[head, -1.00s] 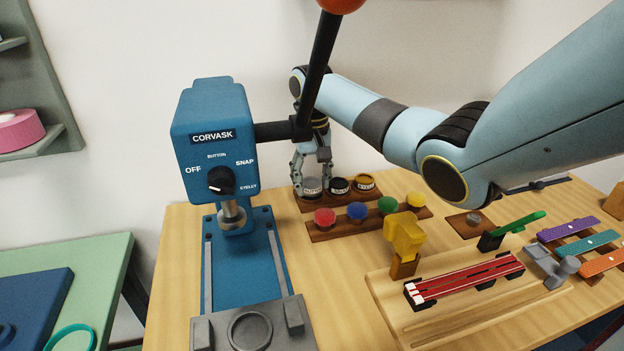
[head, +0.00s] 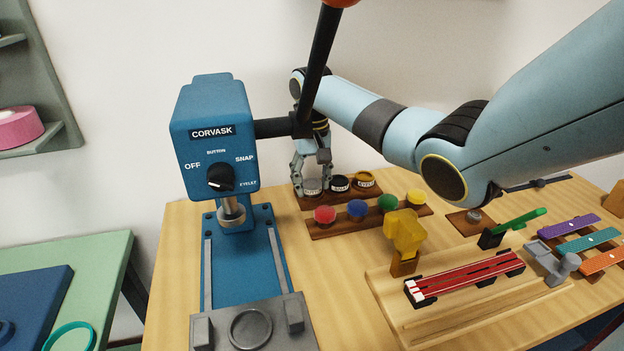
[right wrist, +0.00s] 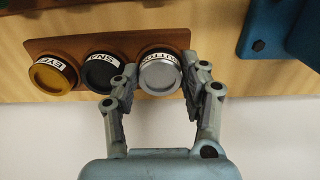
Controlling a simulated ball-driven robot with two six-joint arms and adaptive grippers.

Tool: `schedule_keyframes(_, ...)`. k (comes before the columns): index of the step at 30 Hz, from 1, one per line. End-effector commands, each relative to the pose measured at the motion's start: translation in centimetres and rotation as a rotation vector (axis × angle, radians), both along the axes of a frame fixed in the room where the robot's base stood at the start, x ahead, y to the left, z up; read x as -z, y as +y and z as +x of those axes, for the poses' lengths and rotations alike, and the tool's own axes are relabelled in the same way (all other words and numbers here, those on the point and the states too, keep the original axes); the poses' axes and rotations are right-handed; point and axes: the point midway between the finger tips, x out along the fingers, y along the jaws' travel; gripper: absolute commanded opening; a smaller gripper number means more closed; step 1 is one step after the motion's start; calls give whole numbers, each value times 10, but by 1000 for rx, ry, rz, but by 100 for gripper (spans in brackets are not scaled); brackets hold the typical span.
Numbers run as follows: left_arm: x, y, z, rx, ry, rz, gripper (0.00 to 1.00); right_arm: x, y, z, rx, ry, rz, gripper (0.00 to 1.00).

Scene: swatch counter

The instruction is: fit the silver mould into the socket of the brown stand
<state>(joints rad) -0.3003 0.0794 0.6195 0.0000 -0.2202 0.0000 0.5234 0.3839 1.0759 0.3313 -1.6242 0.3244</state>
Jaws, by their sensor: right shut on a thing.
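The brown stand (head: 350,196) is at the back of the counter behind the blue press. The silver mould (right wrist: 160,73) is at the end of the stand closest to the press, at its socket. I cannot tell whether it sits fully down. My right gripper (right wrist: 158,82) is shut on the silver mould, one finger on each side. In the head view the gripper (head: 311,180) comes down on it from above and partly hides it. A black mould (head: 340,183) and a gold mould (head: 364,180) stand beside it. My left gripper is out of view.
The blue press (head: 212,140) with its black lever stands close left of the gripper. A wooden rack (head: 335,230) with red, blue, green and yellow knobs lies in front of the stand. A wooden board (head: 450,315) with a red strip is front right.

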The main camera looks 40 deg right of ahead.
Motion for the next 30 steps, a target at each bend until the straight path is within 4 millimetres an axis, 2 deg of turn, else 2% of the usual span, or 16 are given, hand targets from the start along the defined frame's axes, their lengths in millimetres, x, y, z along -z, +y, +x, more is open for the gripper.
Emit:
schedule_keyframes(7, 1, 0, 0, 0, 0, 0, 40, 3, 0, 0, 0, -1, 0, 4)
schedule_keyframes(8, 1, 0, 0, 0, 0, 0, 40, 2, 0, 0, 0, -1, 0, 49)
schedule_keyframes(13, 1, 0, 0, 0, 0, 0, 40, 2, 0, 0, 0, 0, 0, 71)
schedule_keyframes(23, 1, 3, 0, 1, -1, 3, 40, 2, -1, -1, 0, 1, -2, 72)
schedule_keyframes(26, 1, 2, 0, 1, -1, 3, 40, -6, -1, 0, 0, 0, -1, 72)
schedule_keyframes(30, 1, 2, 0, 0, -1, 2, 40, -32, -1, 1, -1, -3, -4, 72)
